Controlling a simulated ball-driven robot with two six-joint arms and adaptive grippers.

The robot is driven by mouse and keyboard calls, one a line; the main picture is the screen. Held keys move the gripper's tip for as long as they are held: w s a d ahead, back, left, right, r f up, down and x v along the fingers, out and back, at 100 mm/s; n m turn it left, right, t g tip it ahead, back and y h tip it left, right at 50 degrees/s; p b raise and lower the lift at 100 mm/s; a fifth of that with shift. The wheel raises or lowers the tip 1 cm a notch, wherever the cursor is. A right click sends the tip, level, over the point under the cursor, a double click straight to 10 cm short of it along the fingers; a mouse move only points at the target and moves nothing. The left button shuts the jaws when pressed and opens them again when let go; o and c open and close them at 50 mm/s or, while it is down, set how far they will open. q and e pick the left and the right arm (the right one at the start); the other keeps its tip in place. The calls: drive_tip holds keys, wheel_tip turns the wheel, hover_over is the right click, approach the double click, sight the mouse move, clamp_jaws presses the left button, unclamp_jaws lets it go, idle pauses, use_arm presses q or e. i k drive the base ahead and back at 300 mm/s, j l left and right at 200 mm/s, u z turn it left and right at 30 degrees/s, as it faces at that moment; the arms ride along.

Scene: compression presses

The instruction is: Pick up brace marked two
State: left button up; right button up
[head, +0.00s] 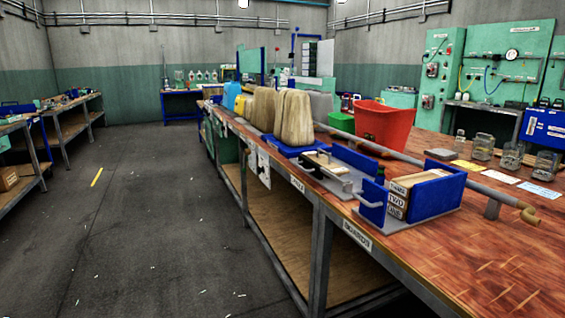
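A stack of pale wooden braces (408,185) sits in a blue and grey holder (440,197) on the right workbench, near its front edge. Their ends face the front left and carry dark lettering in several rows. The middle row seems to read "TWO", but the lettering is small and I cannot be sure. The holder's blue side panels stand on either side of the stack and hide part of it. Neither of my grippers shows in the head view.
The workbench (480,262) is bare at its front right. A grey pipe (420,161) runs behind the holder. A press-like fixture (335,170), a red bin (383,124) and glass jars (512,155) stand beyond. The floor (130,220) to the left is open.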

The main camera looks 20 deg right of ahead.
sight(335, 168)
drive_tip(key=i+j+z, duration=0.2)
drive_tip(key=i, duration=0.95)
drive_tip(key=i+z, duration=0.25)
drive_tip(key=z, duration=0.15)
drive_tip(key=i+z, duration=0.2)
drive_tip(key=z, duration=0.15)
drive_tip(key=i+j+z, duration=0.2)
drive_tip(key=z, duration=0.2)
